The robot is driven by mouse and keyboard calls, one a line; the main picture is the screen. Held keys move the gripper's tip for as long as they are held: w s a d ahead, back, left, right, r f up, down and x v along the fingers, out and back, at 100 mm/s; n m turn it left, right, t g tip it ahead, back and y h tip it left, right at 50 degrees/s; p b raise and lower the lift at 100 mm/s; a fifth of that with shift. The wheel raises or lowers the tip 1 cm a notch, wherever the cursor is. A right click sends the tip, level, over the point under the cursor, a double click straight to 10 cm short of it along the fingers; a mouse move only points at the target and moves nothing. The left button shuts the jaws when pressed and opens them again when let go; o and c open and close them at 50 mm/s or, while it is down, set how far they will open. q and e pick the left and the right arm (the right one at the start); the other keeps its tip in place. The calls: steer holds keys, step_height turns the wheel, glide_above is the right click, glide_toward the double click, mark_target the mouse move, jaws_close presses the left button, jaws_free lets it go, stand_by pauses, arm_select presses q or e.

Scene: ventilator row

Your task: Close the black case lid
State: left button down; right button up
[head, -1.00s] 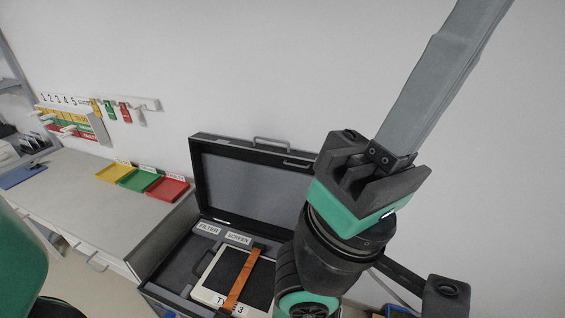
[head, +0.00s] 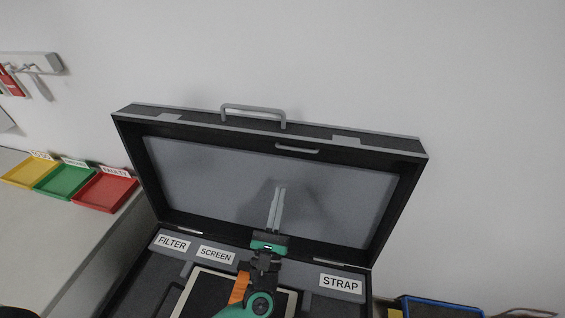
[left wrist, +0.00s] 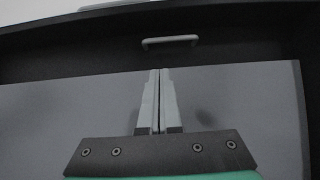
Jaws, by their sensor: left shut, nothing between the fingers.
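The black case lid (head: 352,150) stands open, tilted up at the back of the case, with a grey inner panel and a handle (head: 253,112) on its top edge. My left gripper (head: 279,190) is shut and empty, its fingers pointing up in front of the lid's inner panel. In the left wrist view the shut fingers (left wrist: 158,76) lie over the grey panel (left wrist: 240,95), below a small grey inner handle (left wrist: 170,41). I cannot tell whether they touch the panel. The case base (head: 140,285) is partly hidden by my left arm. My right gripper is not seen.
Labels FILTER (head: 173,243), SCREEN (head: 215,254) and STRAP (head: 341,284) sit along the base's back. A framed screen with an orange strap (head: 238,287) lies inside. Yellow, green and red trays (head: 104,191) stand on the left bench. A blue-edged bin (head: 440,306) is at lower right.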

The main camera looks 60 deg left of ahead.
arm_select(q)
steer(key=p+x, duration=0.2)
steer(key=x, duration=0.8)
steer(key=shift+r, duration=0.35)
steer(key=shift+w+a, duration=0.1)
